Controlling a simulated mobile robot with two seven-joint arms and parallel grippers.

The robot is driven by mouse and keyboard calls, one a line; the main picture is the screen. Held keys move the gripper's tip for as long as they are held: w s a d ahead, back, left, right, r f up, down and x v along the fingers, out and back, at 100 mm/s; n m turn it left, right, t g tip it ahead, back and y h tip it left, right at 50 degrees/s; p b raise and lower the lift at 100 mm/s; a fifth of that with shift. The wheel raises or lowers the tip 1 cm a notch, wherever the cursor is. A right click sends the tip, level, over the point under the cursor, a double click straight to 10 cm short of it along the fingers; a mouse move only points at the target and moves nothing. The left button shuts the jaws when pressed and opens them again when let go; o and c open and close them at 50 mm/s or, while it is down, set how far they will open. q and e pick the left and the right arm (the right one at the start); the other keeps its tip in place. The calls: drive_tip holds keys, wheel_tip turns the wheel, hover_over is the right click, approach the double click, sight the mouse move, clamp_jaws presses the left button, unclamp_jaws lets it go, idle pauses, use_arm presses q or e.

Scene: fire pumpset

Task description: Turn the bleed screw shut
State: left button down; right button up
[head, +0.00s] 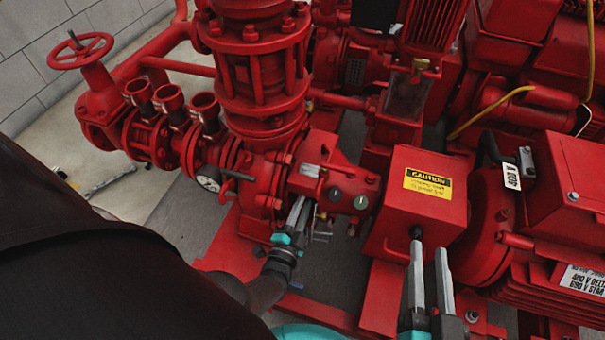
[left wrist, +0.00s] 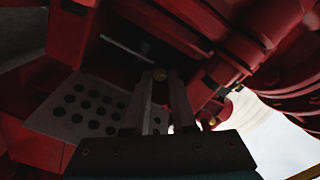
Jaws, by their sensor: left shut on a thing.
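My left gripper (head: 299,205) reaches the lower side of the red pump casing (head: 268,172), just under a red block with a small plate.
A perforated grey plate (left wrist: 85,108) lies beside my left fingers. Red motors crowd the right.

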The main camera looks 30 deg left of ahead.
use_arm(q)
drive_tip(key=shift+w+m, duration=0.1)
drive_tip(key=shift+m, duration=1.9)
drive_tip(key=c, duration=1)
unclamp_jaws()
